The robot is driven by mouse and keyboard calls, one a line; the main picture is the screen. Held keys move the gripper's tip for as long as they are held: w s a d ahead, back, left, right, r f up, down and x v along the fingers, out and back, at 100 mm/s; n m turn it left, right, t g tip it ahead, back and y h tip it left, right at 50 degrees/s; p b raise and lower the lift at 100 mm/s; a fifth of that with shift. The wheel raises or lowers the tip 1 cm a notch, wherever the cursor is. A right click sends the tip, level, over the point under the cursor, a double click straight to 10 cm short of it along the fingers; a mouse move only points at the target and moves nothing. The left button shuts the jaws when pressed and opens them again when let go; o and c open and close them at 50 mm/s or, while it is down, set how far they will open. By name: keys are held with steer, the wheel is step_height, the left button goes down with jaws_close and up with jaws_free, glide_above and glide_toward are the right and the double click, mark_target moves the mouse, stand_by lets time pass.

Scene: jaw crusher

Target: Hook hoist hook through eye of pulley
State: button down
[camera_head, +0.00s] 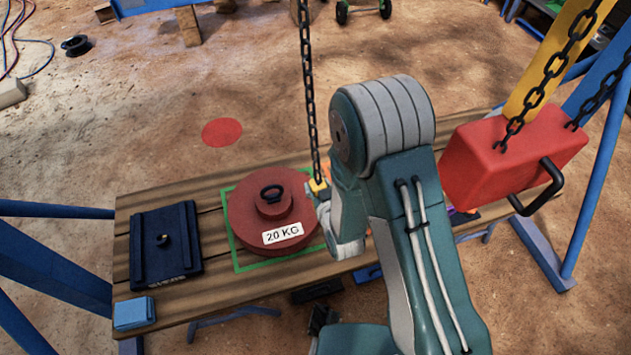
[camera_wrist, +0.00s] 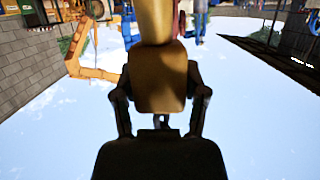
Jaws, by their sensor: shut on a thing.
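A red round body marked "20 KG" (camera_head: 250,222) lies on the wooden bench, with a dark ring eye (camera_head: 272,193) on its top; it appears to be the pulley. A dark chain (camera_head: 309,100) hangs down to a yellow hook block (camera_head: 318,186) just right of the red body. The hook tip itself is hidden or too small to tell. In the wrist view my gripper (camera_wrist: 160,95) is shut on the yellow block (camera_wrist: 160,72), one finger on each side. In the head view my arm hides most of my gripper, which is at the block, right of the eye.
The wooden bench (camera_head: 190,300) has a green square outline under the red body. A dark plate (camera_head: 165,247) and a blue box (camera_head: 134,312) are at its left. A red hoist block (camera_head: 500,165) with chains hangs at the right. Blue frame legs stand on both sides.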

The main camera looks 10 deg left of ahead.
steer(key=shift+s+a+r, duration=0.1)
stand_by(0.3)
steer(key=s+a, duration=0.6)
steer(key=a, duration=0.2)
steer(key=shift+s+a, duration=0.2)
steer(key=shift+a, duration=0.15)
stand_by(1.5)
steer(key=shift+r+x, duration=0.2)
steer(key=shift+x, duration=0.9)
steer(key=shift+r+x, duration=0.2)
steer(key=shift+x, duration=0.95)
steer(key=shift+w+a, duration=0.1)
steer(key=shift+w, duration=0.05)
steer(key=w, duration=0.1)
steer(key=w+a, duration=0.1)
steer(key=shift+w+a+r, duration=0.1)
steer(key=shift+w+a, duration=0.25)
